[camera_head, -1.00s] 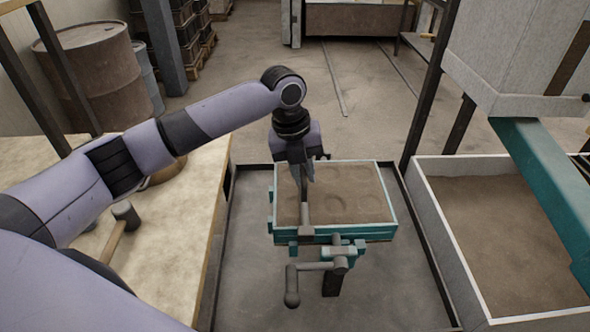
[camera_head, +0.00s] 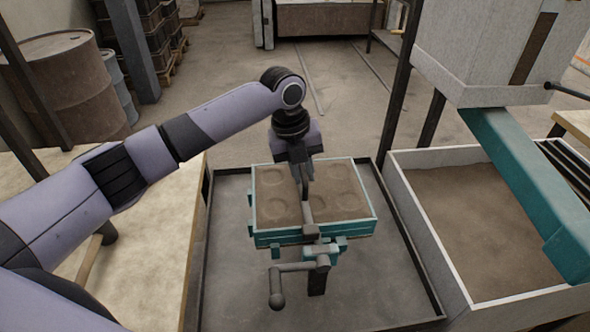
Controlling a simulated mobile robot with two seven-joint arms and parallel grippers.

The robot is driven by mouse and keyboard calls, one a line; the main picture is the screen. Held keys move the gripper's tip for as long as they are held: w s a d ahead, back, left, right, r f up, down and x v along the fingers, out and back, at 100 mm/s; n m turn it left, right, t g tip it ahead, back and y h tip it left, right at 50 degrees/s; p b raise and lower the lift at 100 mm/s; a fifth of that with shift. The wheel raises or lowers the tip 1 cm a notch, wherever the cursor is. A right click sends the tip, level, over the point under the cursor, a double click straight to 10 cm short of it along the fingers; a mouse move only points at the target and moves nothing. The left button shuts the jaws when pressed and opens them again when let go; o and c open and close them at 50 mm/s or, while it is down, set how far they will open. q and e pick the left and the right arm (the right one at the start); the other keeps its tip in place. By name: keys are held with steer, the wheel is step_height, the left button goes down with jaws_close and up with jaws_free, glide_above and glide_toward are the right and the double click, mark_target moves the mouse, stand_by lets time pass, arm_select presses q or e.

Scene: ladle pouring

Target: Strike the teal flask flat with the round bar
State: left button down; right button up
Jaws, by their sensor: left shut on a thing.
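The teal flask (camera_head: 262,238) is an open box packed with brown sand. It stands on a stand inside a dark-rimmed floor tray. The sand surface shows several shallow round dents. My left gripper (camera_head: 303,170) is over the middle of the flask, pointing down and shut on a slim grey bar (camera_head: 307,212). The bar runs toward me across the sand to the near rim, where a grey block shows at its end. The jaws hide its far end, and I cannot tell whether it touches the sand. My right gripper is out of view.
A crank with a ball handle (camera_head: 276,298) sticks out below the flask's near side. A mallet (camera_head: 91,258) lies on the left bench (camera_head: 150,270). A large sand bin (camera_head: 425,245) stands at right under a teal chute (camera_head: 530,190).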

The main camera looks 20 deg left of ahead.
mark_target(361, 185)
arm_select(q)
steer(key=shift+w+d, duration=0.45)
steer(key=shift+d, duration=0.5)
steer(key=shift+w+d, duration=0.5)
steer(key=shift+d, duration=0.5)
steer(key=shift+w+d, duration=0.45)
steer(key=shift+d, duration=0.5)
steer(key=shift+w+d+f+b, duration=0.1)
steer(key=shift+w+d+b, duration=0.3)
steer(key=shift+d, duration=0.35)
steer(key=shift+w+d+b, duration=0.25)
steer(key=shift+d+b, duration=0.1)
steer(key=shift+d, duration=0.4)
steer(key=shift+w+d+b, duration=0.35)
steer(key=shift+d, duration=0.2)
steer(key=shift+a+p, duration=0.1)
steer(key=shift+p, duration=0.45)
steer(key=shift+w+d+b, duration=0.3)
steer(key=shift+d+b, duration=0.25)
steer(key=shift+b, duration=0.25)
steer(key=shift+w+d+b, duration=0.3)
steer(key=shift+d+b, duration=0.5)
steer(key=shift+b, duration=0.05)
